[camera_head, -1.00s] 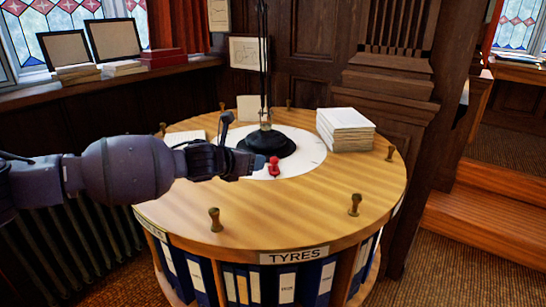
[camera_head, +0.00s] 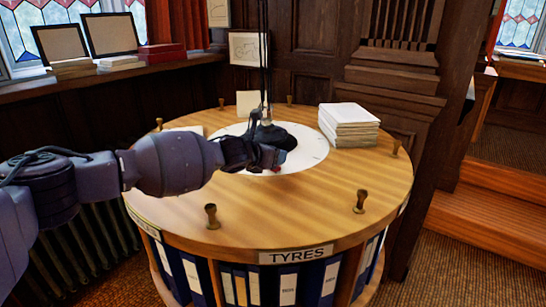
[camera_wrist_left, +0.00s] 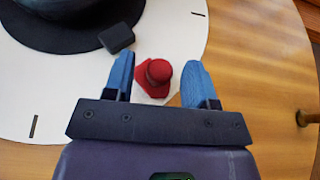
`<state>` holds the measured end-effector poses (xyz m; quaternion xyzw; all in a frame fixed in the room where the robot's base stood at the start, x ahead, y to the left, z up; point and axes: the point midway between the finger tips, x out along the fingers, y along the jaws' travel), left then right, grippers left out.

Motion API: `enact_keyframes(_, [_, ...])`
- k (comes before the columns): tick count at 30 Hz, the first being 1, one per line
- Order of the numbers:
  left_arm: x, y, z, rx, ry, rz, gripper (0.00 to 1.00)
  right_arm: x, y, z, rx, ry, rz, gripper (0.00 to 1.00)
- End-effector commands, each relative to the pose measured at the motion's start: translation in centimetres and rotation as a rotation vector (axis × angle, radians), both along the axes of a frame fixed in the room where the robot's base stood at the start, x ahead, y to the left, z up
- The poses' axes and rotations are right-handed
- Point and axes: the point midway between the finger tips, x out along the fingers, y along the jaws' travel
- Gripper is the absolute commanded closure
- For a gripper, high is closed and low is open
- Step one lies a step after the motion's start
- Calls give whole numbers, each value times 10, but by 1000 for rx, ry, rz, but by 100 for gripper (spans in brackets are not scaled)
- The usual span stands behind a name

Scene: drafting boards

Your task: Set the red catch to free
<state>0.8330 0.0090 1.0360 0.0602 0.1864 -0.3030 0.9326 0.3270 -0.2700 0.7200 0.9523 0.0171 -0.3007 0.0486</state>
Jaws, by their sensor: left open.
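The red catch (camera_wrist_left: 155,76) is a small red piece with a round knob on top. It sits on the white disc (camera_wrist_left: 65,95) at the centre of the round wooden table (camera_head: 300,205). My left gripper (camera_wrist_left: 158,68) is open, with one blue finger on each side of the catch. I cannot tell whether either finger touches it. In the head view my left gripper (camera_head: 270,157) reaches over the disc and hides most or all of the catch. My right gripper is not in view.
A black round base (camera_head: 275,136) stands on the disc just behind the gripper, with dark rods rising from it. A small black block (camera_wrist_left: 117,38) is near the left finger. A paper stack (camera_head: 349,125) lies at right. Brass pegs (camera_head: 360,201) ring the table edge.

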Motion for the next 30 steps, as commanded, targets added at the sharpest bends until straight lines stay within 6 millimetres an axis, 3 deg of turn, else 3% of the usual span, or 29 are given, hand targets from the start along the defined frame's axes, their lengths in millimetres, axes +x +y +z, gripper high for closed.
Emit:
enact_keyframes(11, [4, -3, -1, 0, -1, 0, 48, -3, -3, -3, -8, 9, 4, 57])
enact_keyframes(21, [4, -3, -1, -1, -1, 0, 99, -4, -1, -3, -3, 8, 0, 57])
enact_keyframes(30, [8, -2, -3, 0, -1, 0, 100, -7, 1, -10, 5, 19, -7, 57])
